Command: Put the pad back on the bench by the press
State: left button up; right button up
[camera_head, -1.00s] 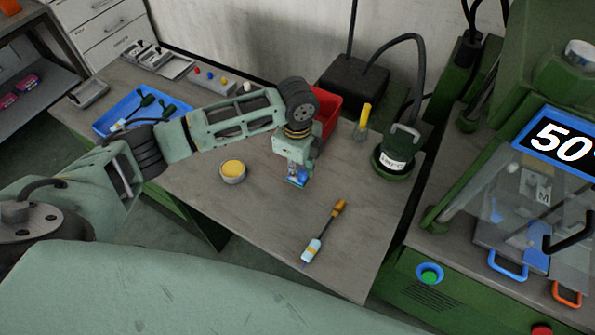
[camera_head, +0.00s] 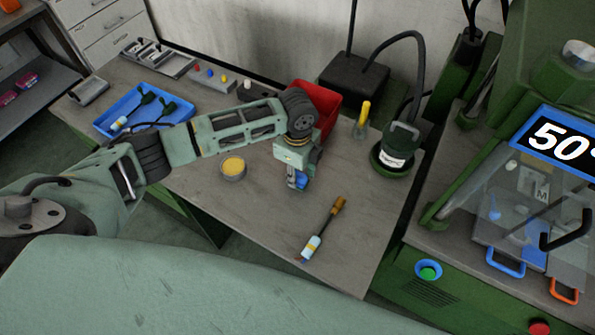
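My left gripper (camera_head: 298,183) points down over the middle of the grey bench (camera_head: 250,205), behind and left of a brush-like tool. Something blue shows at its fingertips; I cannot tell whether this is part of the fingers or a held thing, nor whether the fingers are open or shut. No pad can be made out for certain. A small round grey tin with a yellow top (camera_head: 233,168) stands on the bench left of the gripper, apart from it. The green press (camera_head: 455,285) stands at the right with a "50" display. My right gripper is not in view.
A red bin (camera_head: 328,105), a yellow-handled tool (camera_head: 362,120) and a green pot (camera_head: 395,150) stand behind. A blue tray (camera_head: 180,115) lies at the left. Bare bench surrounds the tin.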

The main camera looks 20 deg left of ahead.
aim_at(298, 173)
pick_arm(q)
notch_tip(298, 173, up, 12)
jog(key=b, duration=0.1)
jog(key=shift+r, duration=0.2)
dwell(0.3)
dwell(1.2)
